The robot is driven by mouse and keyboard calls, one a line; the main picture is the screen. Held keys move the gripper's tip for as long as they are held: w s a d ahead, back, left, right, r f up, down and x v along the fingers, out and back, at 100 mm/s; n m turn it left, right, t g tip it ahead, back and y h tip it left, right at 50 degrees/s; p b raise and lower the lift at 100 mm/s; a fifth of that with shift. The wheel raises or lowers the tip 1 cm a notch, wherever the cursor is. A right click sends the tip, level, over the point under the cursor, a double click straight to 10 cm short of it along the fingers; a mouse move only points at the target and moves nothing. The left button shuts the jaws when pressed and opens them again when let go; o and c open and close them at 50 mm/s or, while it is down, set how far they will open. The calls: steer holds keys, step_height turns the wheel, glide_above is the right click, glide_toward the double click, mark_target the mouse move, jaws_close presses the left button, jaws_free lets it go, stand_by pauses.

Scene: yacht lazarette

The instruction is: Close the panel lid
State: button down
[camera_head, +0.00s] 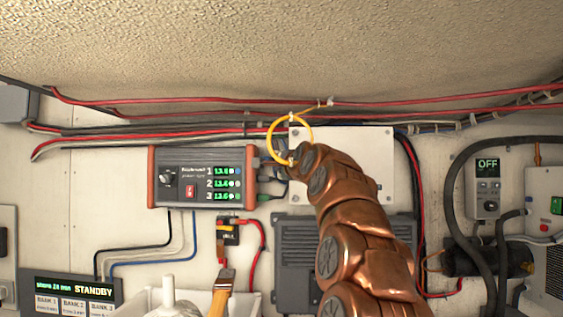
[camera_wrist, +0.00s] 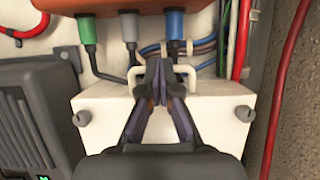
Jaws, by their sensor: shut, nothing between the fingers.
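The white panel lid (camera_head: 365,150) is on the back wall, partly hidden behind my copper-coloured arm. In the wrist view the white panel (camera_wrist: 225,112) fills the middle, with a dark round fastener near each end and a pale bracket-like handle (camera_wrist: 192,75) at its upper edge. My gripper (camera_wrist: 157,70) is shut and empty, its dark fingertips together at the handle, between its two sides. I cannot tell whether they touch it. The fingers cannot be made out in the head view. How far the lid stands open cannot be told.
A monitor with orange ends (camera_head: 200,177) is left of the panel. A grey finned unit (camera_head: 295,255) sits below it. Red cables (camera_head: 220,100) run above, and a yellow loop (camera_head: 277,123) hangs at its upper left. A controller reading OFF (camera_head: 487,185) and a black hose are at right.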

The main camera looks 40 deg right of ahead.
steer(key=shift+w+r, duration=0.1)
steer(key=shift+r, duration=0.1)
steer(key=shift+f, duration=0.15)
stand_by(0.3)
steer(key=w+a+b+v, duration=0.1)
steer(key=b+v, duration=0.3)
steer(key=v, duration=0.9)
steer(key=shift+s+a, duration=0.45)
steer(key=shift+a, duration=0.45)
